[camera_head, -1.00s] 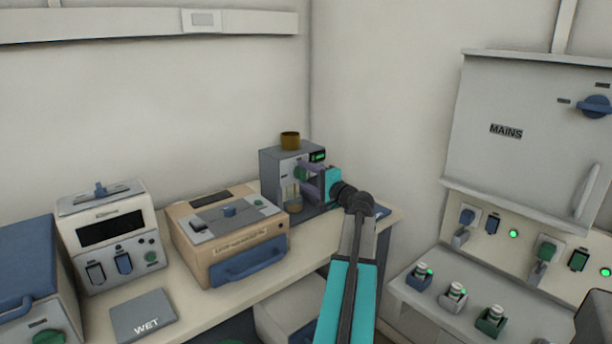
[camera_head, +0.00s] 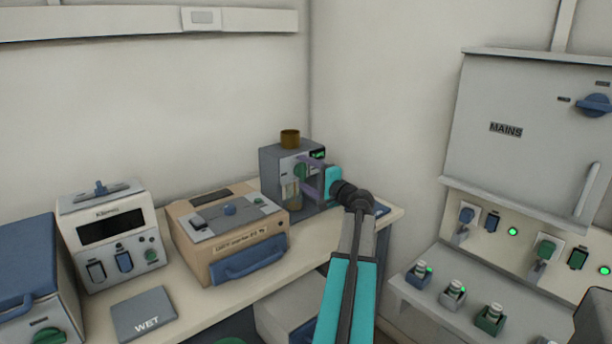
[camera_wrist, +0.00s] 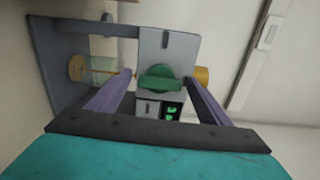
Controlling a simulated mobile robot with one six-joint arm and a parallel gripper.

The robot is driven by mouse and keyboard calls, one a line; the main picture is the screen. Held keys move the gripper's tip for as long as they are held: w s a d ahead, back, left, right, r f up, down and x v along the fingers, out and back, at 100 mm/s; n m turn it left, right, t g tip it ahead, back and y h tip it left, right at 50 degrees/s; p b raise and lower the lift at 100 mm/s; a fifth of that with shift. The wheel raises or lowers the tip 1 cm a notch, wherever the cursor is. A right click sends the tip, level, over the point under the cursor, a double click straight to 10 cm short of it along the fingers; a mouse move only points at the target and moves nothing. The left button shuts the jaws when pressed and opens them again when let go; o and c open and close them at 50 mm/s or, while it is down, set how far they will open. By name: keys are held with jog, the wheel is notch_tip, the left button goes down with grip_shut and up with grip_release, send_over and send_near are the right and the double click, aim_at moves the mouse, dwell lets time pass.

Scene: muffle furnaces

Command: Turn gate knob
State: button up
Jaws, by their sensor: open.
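The gate knob looks to be the green knob (camera_head: 301,172) on the front of a grey machine (camera_head: 270,171) at the back of the bench. In the wrist view the green knob (camera_wrist: 160,79) lies ahead, between the two purple fingers. My gripper (camera_head: 309,176) is open in front of the machine, with its fingers pointing at it. In the wrist view my gripper (camera_wrist: 160,85) has one finger on each side of the knob. I cannot tell whether the fingers touch it. The fingers partly cover the machine's front in the head view.
A brown cup (camera_head: 290,139) tops the machine; a glass jar (camera_head: 291,192) stands at its front. A tan box (camera_head: 228,233) is left of it. A small green display (camera_wrist: 172,111) is beside the knob. The mains panel (camera_head: 528,130) is on the right wall.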

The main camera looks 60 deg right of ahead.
jog(key=shift+s, duration=0.1)
jog(key=b+v, duration=0.1)
jog(key=v, duration=1.2)
jog(key=shift+s+a, duration=0.2)
jog(key=shift+s, duration=0.1)
dwell(0.4)
